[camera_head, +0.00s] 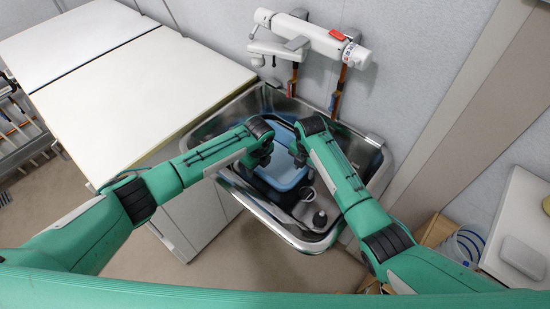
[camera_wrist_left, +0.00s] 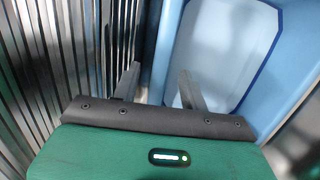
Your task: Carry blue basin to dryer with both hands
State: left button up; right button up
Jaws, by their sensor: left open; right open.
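The light blue basin (camera_head: 284,174) sits inside the metal sink, between my two arms. In the left wrist view the basin (camera_wrist_left: 228,50) fills the upper right, with its wall and rim near my fingers. My left gripper (camera_head: 265,160) is at the basin's left side. Its two fingers (camera_wrist_left: 160,88) are spread apart, and the basin's edge appears between or just beyond them; contact cannot be told. My right gripper (camera_head: 302,158) is at the basin's right side, open, its fingertips partly hidden by the arm. The dryer cannot be made out.
The metal sink (camera_head: 296,238) surrounds the basin, with a drain fitting (camera_head: 319,218) in front. A white faucet (camera_head: 312,38) is on the wall behind. White countertops (camera_head: 130,95) lie left. A white surface (camera_head: 518,225) stands right.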

pick_arm(q)
grip_shut()
pick_arm(e)
grip_shut()
jog(key=shift+r, duration=0.1)
dwell(1.2)
